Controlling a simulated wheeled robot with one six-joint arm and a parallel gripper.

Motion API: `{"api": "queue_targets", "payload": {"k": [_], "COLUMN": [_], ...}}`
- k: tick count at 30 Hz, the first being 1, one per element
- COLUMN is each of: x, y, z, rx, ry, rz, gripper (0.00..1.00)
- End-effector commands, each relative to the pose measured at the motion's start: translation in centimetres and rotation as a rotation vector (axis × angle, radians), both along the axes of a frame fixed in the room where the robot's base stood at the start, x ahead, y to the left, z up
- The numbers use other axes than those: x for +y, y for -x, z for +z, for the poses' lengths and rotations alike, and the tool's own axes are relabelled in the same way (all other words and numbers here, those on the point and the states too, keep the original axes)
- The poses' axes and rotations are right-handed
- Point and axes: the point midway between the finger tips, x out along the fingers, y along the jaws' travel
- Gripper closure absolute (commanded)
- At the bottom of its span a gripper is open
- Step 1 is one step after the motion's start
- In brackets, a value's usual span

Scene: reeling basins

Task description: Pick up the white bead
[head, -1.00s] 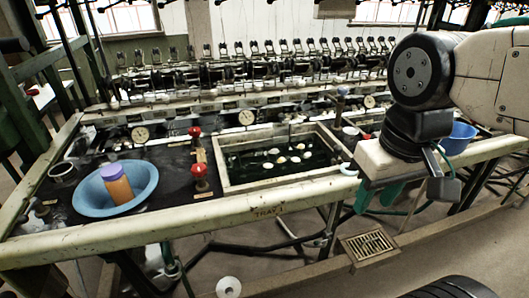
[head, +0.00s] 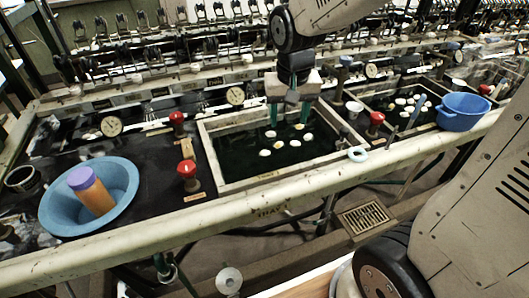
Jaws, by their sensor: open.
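I cannot single out a white bead. Several small white and yellowish oval pieces (head: 279,146) float in the dark water of the near basin (head: 207,150). My gripper (head: 290,112) has green fingers pointing down, spread apart with nothing visible between them. It hangs above the back part of this basin, behind the pieces in the picture.
A blue bowl (head: 55,215) holds an orange bottle (head: 92,193) with a purple cap. Red-knobbed valves (head: 187,169) flank the basin. A pale ring (head: 358,154) lies on the front rail. A second basin and blue tub (head: 463,112) are right.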

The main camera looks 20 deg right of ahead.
Motion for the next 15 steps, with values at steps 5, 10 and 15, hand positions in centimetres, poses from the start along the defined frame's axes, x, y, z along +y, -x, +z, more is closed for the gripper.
{"api": "queue_targets", "payload": {"k": [5,10,15], "x": [1.2,1.9,2.2], "y": [-5.8,-8.8,-9.8], "z": [-5.8,-9.5,-11.4], "rx": [0.006,0.0,-0.003], "ry": [-0.003,-0.007,-0.01], "rz": [-0.071,-0.116,-0.133], "gripper": [0.46,0.46,0.46]}}
